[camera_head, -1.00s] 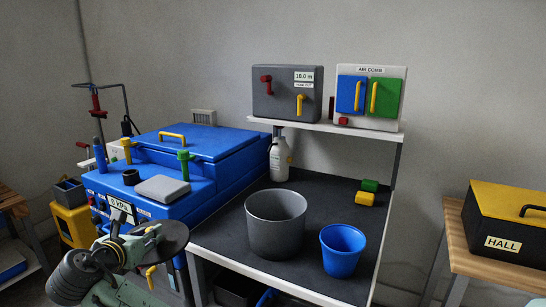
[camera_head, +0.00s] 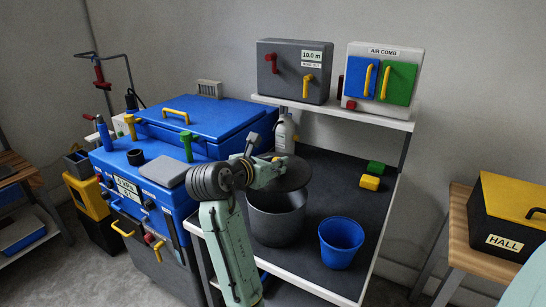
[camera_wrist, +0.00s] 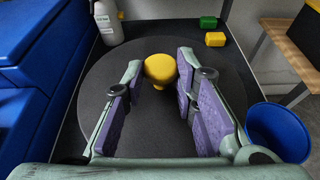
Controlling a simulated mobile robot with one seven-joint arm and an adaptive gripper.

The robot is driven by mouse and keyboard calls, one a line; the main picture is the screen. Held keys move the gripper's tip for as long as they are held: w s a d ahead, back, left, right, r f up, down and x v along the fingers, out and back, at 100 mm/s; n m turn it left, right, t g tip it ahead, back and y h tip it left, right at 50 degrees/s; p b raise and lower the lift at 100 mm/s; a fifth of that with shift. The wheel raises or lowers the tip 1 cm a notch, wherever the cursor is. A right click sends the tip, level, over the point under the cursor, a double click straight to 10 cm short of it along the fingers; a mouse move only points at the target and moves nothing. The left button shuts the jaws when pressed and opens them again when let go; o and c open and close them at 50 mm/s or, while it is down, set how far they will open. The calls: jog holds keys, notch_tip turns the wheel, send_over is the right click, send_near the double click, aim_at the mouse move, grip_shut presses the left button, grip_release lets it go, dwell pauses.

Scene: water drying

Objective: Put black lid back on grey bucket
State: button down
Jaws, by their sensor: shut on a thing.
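The black lid (camera_head: 292,178) is a dark round disc over the mouth of the grey bucket (camera_head: 278,225); it also shows in the wrist view (camera_wrist: 108,78). My gripper (camera_head: 270,165) is shut on the lid's yellow knob (camera_wrist: 160,69), which sits between the purple finger pads near the tips. The bucket stands upright on the dark bench top and is hidden under the lid in the wrist view.
A blue bucket (camera_head: 341,243) stands right of the grey one. A white bottle (camera_head: 284,134) stands behind, near the shelf post. Green (camera_head: 376,167) and yellow (camera_head: 370,183) blocks lie at the back right. A large blue machine (camera_head: 205,125) borders the bench's left side.

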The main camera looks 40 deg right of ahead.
aim_at(273, 182)
jog(key=shift+f, duration=2.8)
jog(key=shift+f, duration=0.6)
jog(key=c, duration=1.2)
grip_release()
